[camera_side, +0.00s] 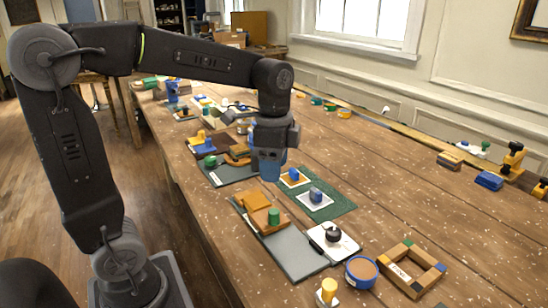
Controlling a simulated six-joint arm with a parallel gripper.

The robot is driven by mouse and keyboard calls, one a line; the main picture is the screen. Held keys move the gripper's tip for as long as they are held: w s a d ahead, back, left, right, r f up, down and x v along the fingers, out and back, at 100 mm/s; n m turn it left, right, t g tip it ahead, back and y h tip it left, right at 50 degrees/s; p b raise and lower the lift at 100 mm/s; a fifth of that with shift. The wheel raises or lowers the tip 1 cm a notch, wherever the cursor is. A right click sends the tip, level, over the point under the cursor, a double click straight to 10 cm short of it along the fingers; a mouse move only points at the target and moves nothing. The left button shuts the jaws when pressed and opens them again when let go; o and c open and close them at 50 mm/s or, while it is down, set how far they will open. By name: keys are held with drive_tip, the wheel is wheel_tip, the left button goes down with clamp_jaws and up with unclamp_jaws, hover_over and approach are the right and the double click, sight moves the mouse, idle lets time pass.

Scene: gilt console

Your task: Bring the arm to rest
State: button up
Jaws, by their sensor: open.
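My dark arm reaches from the left over the long wooden table (400,205). My gripper (268,162) points down over the left-middle of the table, with its jaws open.
A green mat (340,206) with small blocks on white cards lies right of the gripper. Grey trays (290,255) hold wooden blocks. A wooden frame (428,258) and a blue bowl (361,281) stand at the front. The table's right-middle is mostly clear.

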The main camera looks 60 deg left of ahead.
drive_tip(key=shift+r, duration=0.75)
drive_tip(key=s+d+f+n+t, duration=0.1)
drive_tip(key=s+d+n+t, duration=0.1)
drive_tip(key=s+n, duration=0.2)
drive_tip(key=s+d+f+n+t, duration=0.1)
drive_tip(key=s+n+t, duration=0.2)
drive_tip(key=s+n, duration=0.2)
drive_tip(key=shift+s+d+t, duration=0.3)
drive_tip(key=shift+s+d, duration=0.1)
drive_tip(key=shift+s, duration=0.7)
drive_tip(key=shift+f, duration=0.1)
idle(1.1)
